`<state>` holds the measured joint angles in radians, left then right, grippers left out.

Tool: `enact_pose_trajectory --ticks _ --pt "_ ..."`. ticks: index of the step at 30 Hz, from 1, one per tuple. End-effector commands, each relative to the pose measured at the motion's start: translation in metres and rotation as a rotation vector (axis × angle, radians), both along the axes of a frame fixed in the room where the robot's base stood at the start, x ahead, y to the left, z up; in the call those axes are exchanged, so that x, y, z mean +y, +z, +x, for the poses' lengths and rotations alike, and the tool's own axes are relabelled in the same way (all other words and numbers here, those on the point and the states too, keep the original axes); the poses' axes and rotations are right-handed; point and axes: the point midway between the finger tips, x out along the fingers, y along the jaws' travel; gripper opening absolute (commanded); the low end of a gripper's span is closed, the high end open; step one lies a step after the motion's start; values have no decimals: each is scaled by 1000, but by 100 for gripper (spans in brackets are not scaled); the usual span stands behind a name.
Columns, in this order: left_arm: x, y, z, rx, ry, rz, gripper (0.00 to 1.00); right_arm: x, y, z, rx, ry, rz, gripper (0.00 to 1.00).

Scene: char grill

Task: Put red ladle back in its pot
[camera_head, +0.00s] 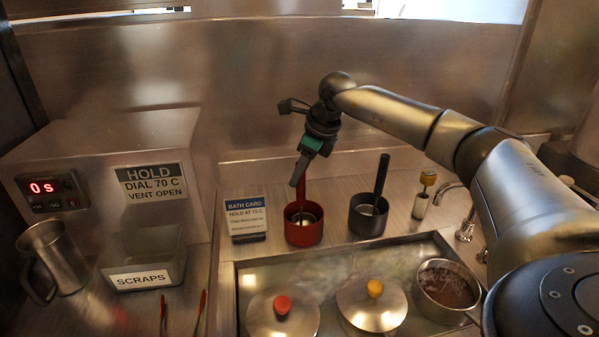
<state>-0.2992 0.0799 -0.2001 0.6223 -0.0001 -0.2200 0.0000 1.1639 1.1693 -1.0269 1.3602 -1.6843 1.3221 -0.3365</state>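The red pot (303,236) stands on the metal counter behind the sunken bath. The red ladle (302,199) is upright in it, its handle rising above the rim and its metal bowl low inside the pot. My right gripper (301,171) reaches in from the right and points down at the top of the red handle. Its near finger covers part of the handle, so I cannot tell whether it is closed on it. My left gripper is not in view.
Right of the red pot stands a black pot (366,226) with a dark-handled ladle (382,178). A bath card (246,217) stands left. In front are lidded pots with red (282,305) and yellow (374,288) knobs. A scraps bin (143,277) and metal jug (58,262) stand left.

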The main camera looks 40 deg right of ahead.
Motion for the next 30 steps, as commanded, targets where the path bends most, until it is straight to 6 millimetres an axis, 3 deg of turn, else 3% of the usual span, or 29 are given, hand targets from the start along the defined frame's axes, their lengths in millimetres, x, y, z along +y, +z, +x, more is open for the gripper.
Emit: enact_pose_trajectory --ticks 1,6,17,30 --pt "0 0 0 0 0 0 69 0 0 0 0 0 0 38" --pt "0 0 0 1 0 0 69 0 0 0 0 0 0 57" --pt "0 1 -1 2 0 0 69 0 8 -1 -1 0 0 58" --pt "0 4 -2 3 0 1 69 -11 88 -31 -4 -1 0 58"
